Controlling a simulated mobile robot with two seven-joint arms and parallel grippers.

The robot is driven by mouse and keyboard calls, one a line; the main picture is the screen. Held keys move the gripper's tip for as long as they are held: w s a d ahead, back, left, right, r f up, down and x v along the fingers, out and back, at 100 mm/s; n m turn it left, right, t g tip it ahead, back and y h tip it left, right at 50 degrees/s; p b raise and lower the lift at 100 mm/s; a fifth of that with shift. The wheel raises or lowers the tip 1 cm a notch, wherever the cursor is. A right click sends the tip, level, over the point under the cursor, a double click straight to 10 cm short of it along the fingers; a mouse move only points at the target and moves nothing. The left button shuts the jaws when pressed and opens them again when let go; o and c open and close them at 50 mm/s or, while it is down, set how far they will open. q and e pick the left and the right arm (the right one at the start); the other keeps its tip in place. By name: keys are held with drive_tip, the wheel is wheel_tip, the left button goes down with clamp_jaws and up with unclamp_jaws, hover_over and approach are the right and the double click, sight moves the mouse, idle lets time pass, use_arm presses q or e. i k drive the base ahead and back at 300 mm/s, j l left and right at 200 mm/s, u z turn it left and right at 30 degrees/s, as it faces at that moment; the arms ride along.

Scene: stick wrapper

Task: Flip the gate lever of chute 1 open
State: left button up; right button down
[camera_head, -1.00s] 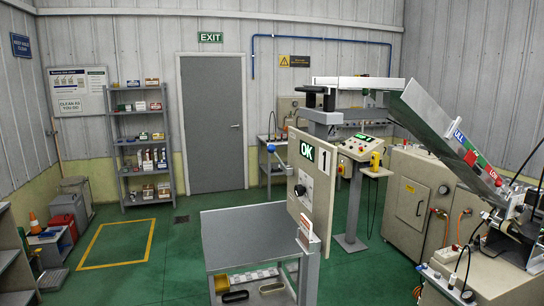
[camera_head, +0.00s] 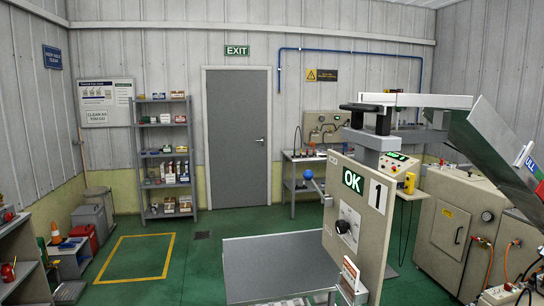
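Neither of my grippers is in view, and nothing touches the lever.
A grey flat table (camera_head: 280,265) stands low to the left of the panel. A sloped metal chute (camera_head: 490,145) and beige cabinets (camera_head: 445,225) fill the right side. The green floor (camera_head: 205,265) is clear at the left, around a yellow floor outline (camera_head: 130,262).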

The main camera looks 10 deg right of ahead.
sight(308, 175)
drive_tip(key=i+l+u, duration=0.55)
drive_tip(key=l+u, duration=0.25)
drive_tip(key=i+l+u, duration=0.15)
drive_tip(key=l+u, duration=0.15)
drive_tip(key=l, duration=0.15)
drive_tip(key=i+l+u, duration=0.1)
drive_tip(key=l+u, duration=0.15)
drive_tip(key=l, duration=0.1)
